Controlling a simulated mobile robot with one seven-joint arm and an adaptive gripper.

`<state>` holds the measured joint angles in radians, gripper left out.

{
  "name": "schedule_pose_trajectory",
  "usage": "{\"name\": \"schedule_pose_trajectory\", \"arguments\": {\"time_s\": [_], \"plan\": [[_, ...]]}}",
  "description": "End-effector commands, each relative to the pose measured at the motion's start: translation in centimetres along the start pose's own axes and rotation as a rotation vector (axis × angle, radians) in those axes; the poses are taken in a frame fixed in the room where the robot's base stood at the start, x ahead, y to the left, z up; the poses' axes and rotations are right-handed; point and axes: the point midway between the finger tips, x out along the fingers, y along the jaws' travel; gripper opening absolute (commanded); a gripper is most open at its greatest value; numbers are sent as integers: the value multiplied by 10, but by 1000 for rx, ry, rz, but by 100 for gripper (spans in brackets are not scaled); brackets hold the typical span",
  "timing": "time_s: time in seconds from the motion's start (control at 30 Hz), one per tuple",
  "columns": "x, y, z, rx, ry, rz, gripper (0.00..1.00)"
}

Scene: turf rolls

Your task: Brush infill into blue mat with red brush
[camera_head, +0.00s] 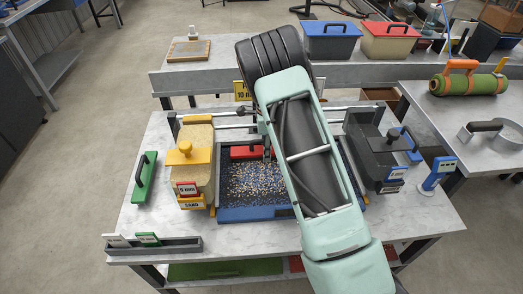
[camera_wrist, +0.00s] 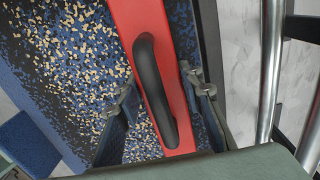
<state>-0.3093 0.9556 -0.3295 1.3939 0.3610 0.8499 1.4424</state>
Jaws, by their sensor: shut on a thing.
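The red brush (camera_head: 245,152) lies along the back part of the blue mat, partly hidden by my arm. In the wrist view the red brush (camera_wrist: 186,138) shows its black arched handle between my fingers. My gripper (camera_wrist: 160,95) is shut on this brush; in the head view the fingers are mostly hidden behind my arm. The blue mat (camera_head: 236,213) lies in the middle of the table, its right part covered by my arm. Pale tan and white infill (camera_head: 262,182) is scattered thickly over its middle. The mat also shows beside the brush in the wrist view (camera_wrist: 30,105).
A yellow-lidded sand bin (camera_head: 197,165) stands left of the mat and a dark grey bin (camera_head: 372,155) right of it. A green brush (camera_head: 146,176) lies at the left. Metal rails (camera_head: 222,126) run behind the mat. A blue stand (camera_head: 437,175) is at the right.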

Motion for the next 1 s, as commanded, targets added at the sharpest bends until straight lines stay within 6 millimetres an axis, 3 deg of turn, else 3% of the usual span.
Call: {"name": "schedule_pose_trajectory", "arguments": {"time_s": [1.0], "plan": [[0, 0, -104, 0, 1, -1, 10]]}}
